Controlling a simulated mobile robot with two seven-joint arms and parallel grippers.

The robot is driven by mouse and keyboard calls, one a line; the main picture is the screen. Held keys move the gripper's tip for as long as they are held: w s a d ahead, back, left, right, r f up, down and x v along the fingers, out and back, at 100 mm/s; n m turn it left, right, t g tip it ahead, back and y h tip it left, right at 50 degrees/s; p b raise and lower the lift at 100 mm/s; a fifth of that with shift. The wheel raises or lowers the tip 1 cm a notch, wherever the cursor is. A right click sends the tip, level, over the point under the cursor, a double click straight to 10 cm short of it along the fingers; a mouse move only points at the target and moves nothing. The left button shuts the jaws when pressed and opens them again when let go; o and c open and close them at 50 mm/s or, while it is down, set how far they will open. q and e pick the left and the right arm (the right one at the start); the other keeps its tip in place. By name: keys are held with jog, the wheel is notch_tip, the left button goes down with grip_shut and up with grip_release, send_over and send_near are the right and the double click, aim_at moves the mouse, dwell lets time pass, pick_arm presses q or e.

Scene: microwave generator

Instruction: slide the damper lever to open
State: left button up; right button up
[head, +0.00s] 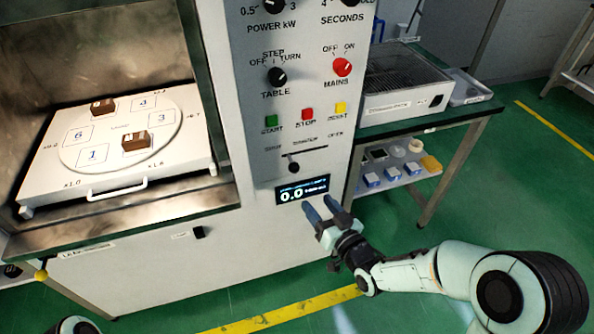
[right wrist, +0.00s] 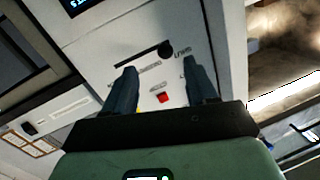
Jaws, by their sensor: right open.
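The damper lever (head: 293,168) is a small black knob on a slot in the light grey control panel, under a row of small labels and the green, red and yellow buttons. In the head view it stands toward the left, SHUT end of its slot. It also shows as a dark round knob in the right wrist view (right wrist: 165,49), beyond and roughly between my fingertips. My right gripper (head: 322,205) is open and empty, in front of the panel, below and right of the lever, apart from it. It also shows in the right wrist view (right wrist: 161,70). My left gripper is out of view.
The display (head: 302,190) reading 0.0 lies just below the lever. The green START (head: 271,122), red STOP (head: 307,114) and yellow RESET (head: 340,109) buttons sit above it. Left is an open chamber with a turntable (head: 120,150); right, a side table (head: 418,125). Open green floor lies in front.

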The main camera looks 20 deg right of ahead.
aim_at(297, 171)
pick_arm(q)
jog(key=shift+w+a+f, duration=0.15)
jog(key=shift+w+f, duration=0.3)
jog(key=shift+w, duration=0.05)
pick_arm(e)
jog(key=shift+t, duration=0.4)
jog(key=x, duration=0.4)
jog(key=r+x, duration=0.1)
jog(key=x, duration=0.4)
jog(key=r+x, duration=0.1)
jog(key=x, duration=0.3)
jog(key=shift+w+a, duration=0.15)
jog(key=shift+w, duration=0.15)
